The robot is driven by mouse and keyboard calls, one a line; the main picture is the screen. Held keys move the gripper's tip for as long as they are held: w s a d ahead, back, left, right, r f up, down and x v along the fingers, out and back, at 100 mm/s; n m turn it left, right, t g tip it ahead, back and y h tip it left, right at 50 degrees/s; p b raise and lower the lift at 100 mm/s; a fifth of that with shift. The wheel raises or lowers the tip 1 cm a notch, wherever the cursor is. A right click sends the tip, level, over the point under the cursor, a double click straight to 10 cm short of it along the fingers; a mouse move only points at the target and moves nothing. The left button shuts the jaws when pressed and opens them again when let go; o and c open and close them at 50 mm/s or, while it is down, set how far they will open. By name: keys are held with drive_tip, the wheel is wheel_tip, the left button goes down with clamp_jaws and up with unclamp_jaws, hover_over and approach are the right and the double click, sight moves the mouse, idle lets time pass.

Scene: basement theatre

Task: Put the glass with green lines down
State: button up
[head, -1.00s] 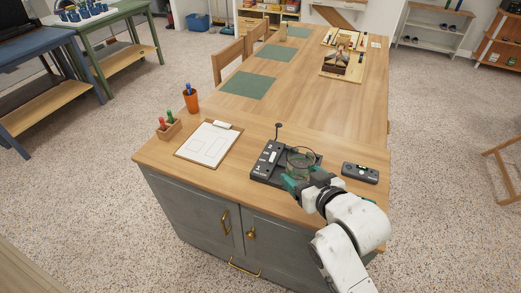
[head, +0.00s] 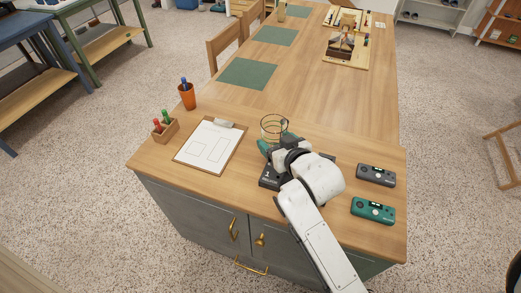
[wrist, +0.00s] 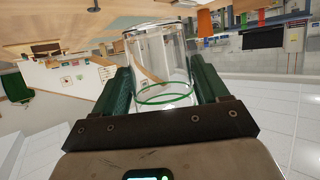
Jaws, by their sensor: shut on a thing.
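The clear glass (head: 273,127) shows thin dark lines in the head view, beyond the black device. In the wrist view the glass (wrist: 160,62) stands between the two green fingers, and a green line rings it. My gripper (head: 275,143) is shut on the glass; it also shows in the wrist view (wrist: 161,90). The glass looks held over the wooden table (head: 320,130). I cannot tell whether its base touches the top. My gripper and wrist hide part of the glass and much of the black device (head: 268,180).
A clipboard (head: 207,146) lies left of the glass, with a pen block (head: 165,130) and an orange cup (head: 187,96) further left. A dark handset (head: 376,175) and a green handset (head: 373,211) lie at right. Bare wood lies beyond the glass, up to green mats (head: 248,74).

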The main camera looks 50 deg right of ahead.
drive_tip(key=w+f, duration=0.2)
drive_tip(key=f, duration=0.1)
drive_tip(key=w+f, duration=0.3)
drive_tip(key=shift+w+d, duration=0.2)
drive_tip(key=shift+w, duration=0.1)
drive_tip(key=shift+w+f, duration=0.2)
drive_tip(key=shift+f, duration=1.5)
drive_tip(key=shift+f, duration=0.15)
drive_tip(key=o, duration=1.2)
